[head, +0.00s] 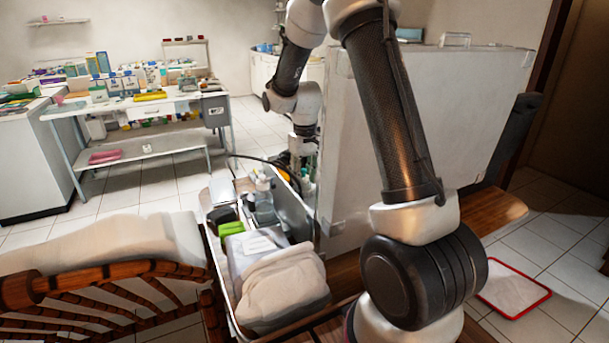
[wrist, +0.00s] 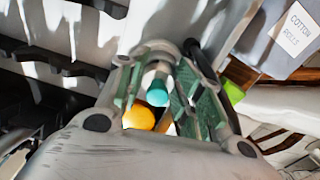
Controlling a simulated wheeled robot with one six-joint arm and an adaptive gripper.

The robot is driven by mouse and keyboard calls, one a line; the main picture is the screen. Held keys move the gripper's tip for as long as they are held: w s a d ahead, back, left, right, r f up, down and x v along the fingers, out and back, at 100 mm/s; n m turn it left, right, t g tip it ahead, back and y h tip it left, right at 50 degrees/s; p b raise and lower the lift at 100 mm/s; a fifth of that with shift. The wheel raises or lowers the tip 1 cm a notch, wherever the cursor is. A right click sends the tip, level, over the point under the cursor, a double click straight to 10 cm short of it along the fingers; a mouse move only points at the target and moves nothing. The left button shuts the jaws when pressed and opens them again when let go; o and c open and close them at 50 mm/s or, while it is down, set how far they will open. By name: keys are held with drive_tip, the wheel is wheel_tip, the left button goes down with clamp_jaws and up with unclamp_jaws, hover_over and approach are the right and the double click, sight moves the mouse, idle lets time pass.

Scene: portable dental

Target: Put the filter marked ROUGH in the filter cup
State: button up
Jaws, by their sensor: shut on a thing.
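My gripper (wrist: 153,65) fills the middle of the wrist view, its fingers closed around a small teal piece (wrist: 157,92) with a pale end. An orange rounded piece (wrist: 138,116) shows beside it, nearer the palm; whether it is also gripped I cannot tell. In the head view my gripper (head: 301,168) is small and partly hidden, at the far end of the open metal case (head: 222,262), beside its raised lid. Orange and teal patches show there. No ROUGH marking is readable, and I cannot make out the filter cup.
The tall grey case lid (head: 425,130) stands right of my gripper. The case holds a green item (head: 229,229), small containers and a pale cloth bundle (head: 282,287). A box labelled COTTON ROLLS (wrist: 296,32) is at upper right in the wrist view. A supply table (head: 150,102) stands behind.

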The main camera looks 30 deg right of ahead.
drive_tip(key=shift+s+f, duration=0.3)
drive_tip(key=shift+f, duration=0.3)
drive_tip(key=shift+c, duration=0.5)
drive_tip(key=o, duration=0.5)
drive_tip(key=shift+w+f, duration=0.1)
drive_tip(key=shift+f, duration=0.35)
drive_tip(key=shift+c, duration=0.4)
drive_tip(key=shift+f, duration=0.2)
drive_tip(key=shift+c, duration=0.9)
drive_tip(key=o, duration=1.5)
drive_tip(key=shift+w+r, duration=0.1)
drive_tip(key=shift+w, duration=0.05)
drive_tip(key=shift+o, duration=0.2)
